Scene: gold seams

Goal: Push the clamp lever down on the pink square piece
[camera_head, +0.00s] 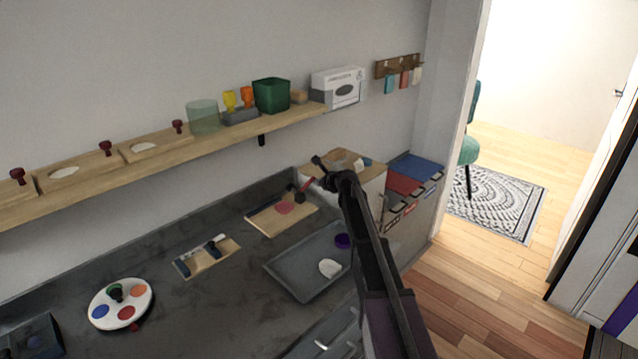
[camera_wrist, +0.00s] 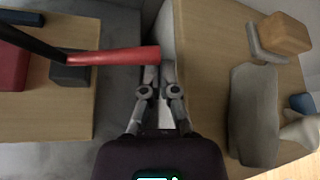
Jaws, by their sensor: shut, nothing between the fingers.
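The clamp stands on a wooden board (camera_head: 262,222) on the dark counter. Its red lever handle (camera_head: 306,184) slants up from a dark block; the handle also shows in the wrist view (camera_wrist: 115,56). The pink piece (camera_head: 284,208) lies on the board beside the clamp. In the wrist view the pink square piece (camera_wrist: 12,70) is cut off by the left edge and partly behind the clamp's black arm. My gripper (camera_wrist: 161,72) is shut and empty, its fingertips beside the handle's free end. I cannot tell whether they touch. In the head view my gripper (camera_head: 327,178) is right of the clamp.
A wooden-topped cabinet (camera_wrist: 204,60) with a grey item (camera_wrist: 253,110) and a wooden block (camera_wrist: 285,33) is close right of my gripper. A grey tray (camera_head: 300,283) lies in front of the board. A shelf (camera_head: 100,175) runs along the wall above.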

